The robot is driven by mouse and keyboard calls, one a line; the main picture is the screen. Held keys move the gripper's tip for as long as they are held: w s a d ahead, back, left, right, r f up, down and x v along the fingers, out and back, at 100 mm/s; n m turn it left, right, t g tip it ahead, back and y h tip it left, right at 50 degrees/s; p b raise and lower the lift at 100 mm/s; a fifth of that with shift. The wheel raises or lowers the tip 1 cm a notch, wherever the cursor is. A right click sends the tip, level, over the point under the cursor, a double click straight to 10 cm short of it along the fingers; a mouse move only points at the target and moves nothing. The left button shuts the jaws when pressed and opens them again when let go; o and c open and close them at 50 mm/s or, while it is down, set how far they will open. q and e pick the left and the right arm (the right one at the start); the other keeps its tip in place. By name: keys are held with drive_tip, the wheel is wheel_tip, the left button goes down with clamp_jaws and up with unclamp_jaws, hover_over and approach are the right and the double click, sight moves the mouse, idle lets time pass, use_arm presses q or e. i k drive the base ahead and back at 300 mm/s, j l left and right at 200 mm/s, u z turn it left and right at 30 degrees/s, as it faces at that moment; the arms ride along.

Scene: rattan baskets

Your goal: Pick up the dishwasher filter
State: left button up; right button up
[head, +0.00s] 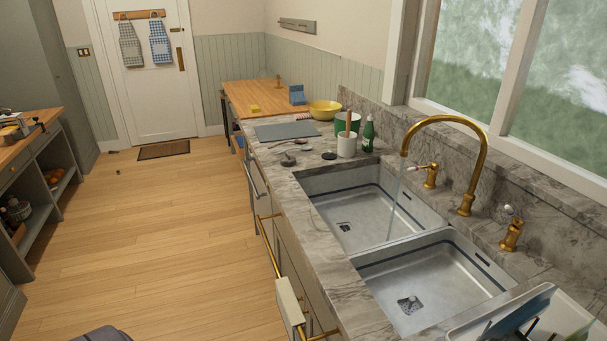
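I cannot make out a dishwasher filter for certain. Several small dark items lie on the marble counter (315,225) beyond the sinks: a round dark one (329,155), another dark one (288,160) and a thin utensil-like one (287,143). They are too small to identify. Neither of my grippers is in view.
Two steel sinks (368,262) sit in the counter under a brass faucet (470,185) with water running. A white crock (347,146), green bottle (368,134) and yellow bowl (325,110) stand farther back. A dish rack (535,320) is front right. The wooden floor (150,240) is mostly clear.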

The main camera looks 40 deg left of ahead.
sight(287, 161)
drive_tip(key=i+j+z, duration=0.1)
drive_tip(key=j+z, duration=0.35)
drive_tip(key=j, duration=1.9)
